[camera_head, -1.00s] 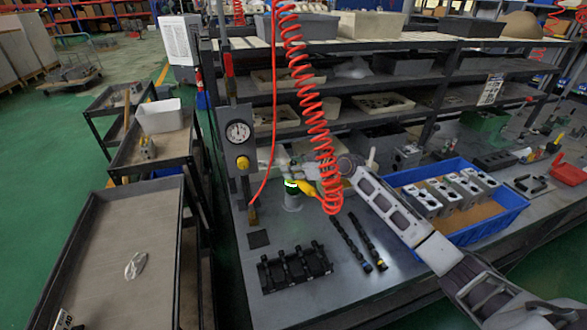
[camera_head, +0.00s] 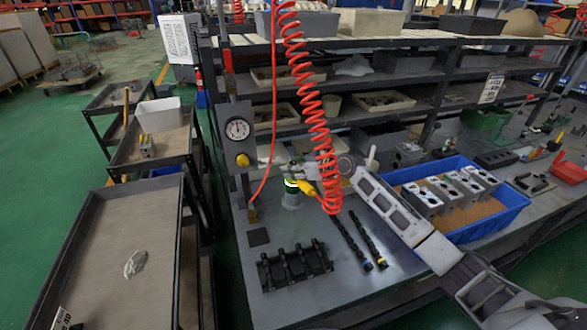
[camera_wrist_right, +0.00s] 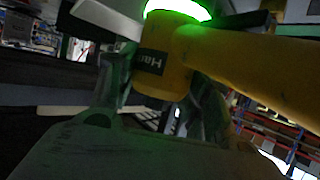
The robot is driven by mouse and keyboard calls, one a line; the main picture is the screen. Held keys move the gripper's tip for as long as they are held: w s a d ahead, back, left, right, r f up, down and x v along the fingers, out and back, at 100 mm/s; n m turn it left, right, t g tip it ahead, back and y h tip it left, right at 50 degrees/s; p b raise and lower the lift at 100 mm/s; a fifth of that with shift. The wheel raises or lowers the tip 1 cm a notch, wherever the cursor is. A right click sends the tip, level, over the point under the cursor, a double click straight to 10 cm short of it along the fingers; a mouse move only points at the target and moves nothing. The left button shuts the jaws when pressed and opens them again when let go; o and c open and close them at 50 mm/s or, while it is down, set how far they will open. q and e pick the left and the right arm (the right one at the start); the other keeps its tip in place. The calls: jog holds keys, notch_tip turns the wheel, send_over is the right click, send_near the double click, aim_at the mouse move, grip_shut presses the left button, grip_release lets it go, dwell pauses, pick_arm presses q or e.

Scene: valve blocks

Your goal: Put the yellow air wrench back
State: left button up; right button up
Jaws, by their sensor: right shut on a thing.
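The yellow air wrench (camera_head: 307,187) is at the lower end of the red coiled hose, above the workbench. In the right wrist view the yellow wrench body (camera_wrist_right: 185,55), with a dark label, fills the space between the fingers, and a bright green glowing ring sits at its end. My right gripper (camera_head: 300,172) reaches in from the right and is shut on the wrench; the hose partly hides it. A silver cylinder (camera_head: 291,200) with a green glowing band is right by the wrench; I cannot tell whether they touch. My left gripper is not in view.
A black manifold block (camera_head: 295,267) and two dark shafts (camera_head: 360,240) lie on the bench in front. A blue tray (camera_head: 480,230) with several metal valve blocks is at the right. A gauge post (camera_head: 238,130) stands at the left, with carts (camera_head: 120,260) beyond it.

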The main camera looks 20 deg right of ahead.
jog(key=o, duration=1.4)
jog(key=shift+r, duration=0.25)
jog(key=shift+f, duration=0.1)
jog(key=shift+f, duration=0.25)
jog(key=shift+s+d+r, duration=0.2)
jog(key=shift+s+r, duration=0.05)
jog(key=shift+s, duration=0.05)
jog(key=shift+v, duration=5.65)
jog(key=shift+r, duration=0.2)
notch_tip(320, 180, up, 9)
jog(key=p, duration=0.9)
jog(key=shift+r+p, duration=0.5)
jog(key=shift+p, duration=0.05)
